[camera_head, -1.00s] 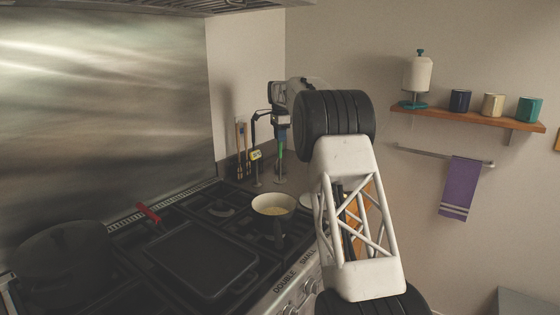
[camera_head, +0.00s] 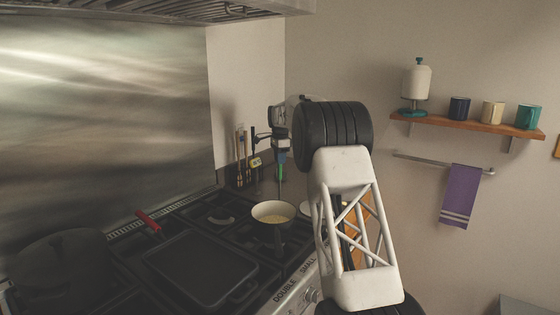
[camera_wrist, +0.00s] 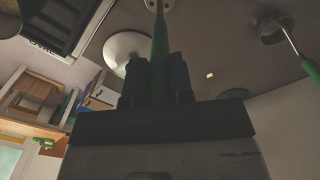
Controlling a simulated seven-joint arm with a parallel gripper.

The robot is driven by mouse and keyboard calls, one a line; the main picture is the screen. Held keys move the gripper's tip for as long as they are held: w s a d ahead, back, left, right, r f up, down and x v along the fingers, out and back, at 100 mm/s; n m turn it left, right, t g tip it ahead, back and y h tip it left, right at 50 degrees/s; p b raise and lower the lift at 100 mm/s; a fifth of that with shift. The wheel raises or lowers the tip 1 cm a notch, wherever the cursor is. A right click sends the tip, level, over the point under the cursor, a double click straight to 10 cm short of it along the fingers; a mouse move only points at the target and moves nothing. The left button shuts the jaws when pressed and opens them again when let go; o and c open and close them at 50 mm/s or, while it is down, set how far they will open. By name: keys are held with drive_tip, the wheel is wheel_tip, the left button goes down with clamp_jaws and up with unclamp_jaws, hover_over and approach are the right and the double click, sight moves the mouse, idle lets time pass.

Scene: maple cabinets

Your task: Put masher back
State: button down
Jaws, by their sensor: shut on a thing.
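My gripper (camera_head: 279,146) is shut on the green handle of a masher (camera_head: 281,161), which hangs head-down in front of the wall behind the stove. In the wrist view, the two dark fingers of my gripper (camera_wrist: 158,72) close on both sides of the masher's green handle (camera_wrist: 160,42). The handle runs into a pale metal stem, and the masher's head is partly cut off at the top edge. A second green-handled utensil (camera_wrist: 297,47) with a round metal end shows apart at right.
Utensils (camera_head: 240,155) stand along the back wall, left of my gripper. A pan (camera_head: 262,207) with yellow contents sits on the stove below.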

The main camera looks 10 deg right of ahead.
drive_tip(key=shift+f, duration=0.4)
drive_tip(key=c, duration=1)
unclamp_jaws()
wheel_tip(320, 180, up, 12)
drive_tip(key=shift+r, duration=0.1)
idle(0.7)
